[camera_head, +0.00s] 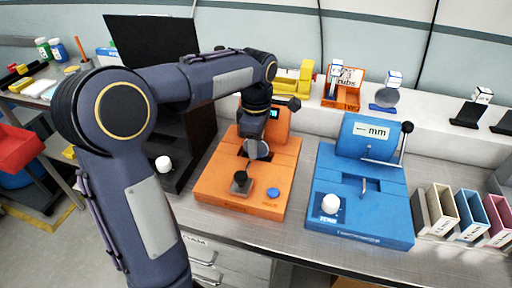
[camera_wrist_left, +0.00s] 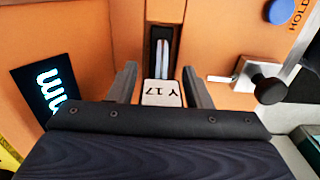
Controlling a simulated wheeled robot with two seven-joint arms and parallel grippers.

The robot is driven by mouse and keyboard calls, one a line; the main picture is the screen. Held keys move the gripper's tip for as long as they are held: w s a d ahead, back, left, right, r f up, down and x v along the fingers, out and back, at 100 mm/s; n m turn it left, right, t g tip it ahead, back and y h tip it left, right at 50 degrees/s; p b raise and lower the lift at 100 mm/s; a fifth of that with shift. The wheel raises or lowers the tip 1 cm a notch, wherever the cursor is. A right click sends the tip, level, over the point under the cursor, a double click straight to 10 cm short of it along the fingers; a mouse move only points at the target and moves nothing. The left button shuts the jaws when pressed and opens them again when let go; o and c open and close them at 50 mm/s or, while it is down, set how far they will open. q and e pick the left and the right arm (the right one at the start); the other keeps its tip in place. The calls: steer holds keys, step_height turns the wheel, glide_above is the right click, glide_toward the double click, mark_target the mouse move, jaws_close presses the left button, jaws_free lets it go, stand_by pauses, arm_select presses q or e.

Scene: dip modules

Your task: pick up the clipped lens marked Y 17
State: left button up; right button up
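The clipped lens marked Y 17 (camera_wrist_left: 162,93) stands in the slot of the orange device, with its white tag facing the left wrist camera. In the head view the lens (camera_head: 257,149) shows as a grey disc below my gripper; its clip is mostly hidden. My left gripper (camera_wrist_left: 160,82) is over the orange device (camera_head: 215,185), with its two dark fingers on either side of the tag. Gaps show between the fingers and the tag, so the gripper is open. My right gripper is in neither view.
A blue device (camera_head: 335,180) with a lever stands to the right. Coloured bins (camera_head: 472,229) stand at the right. Bare bench lies between the devices.

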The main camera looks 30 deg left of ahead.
arm_select(q)
steer(key=c, duration=0.8)
steer(key=shift+r, duration=0.15)
steer(key=shift+c, duration=0.2)
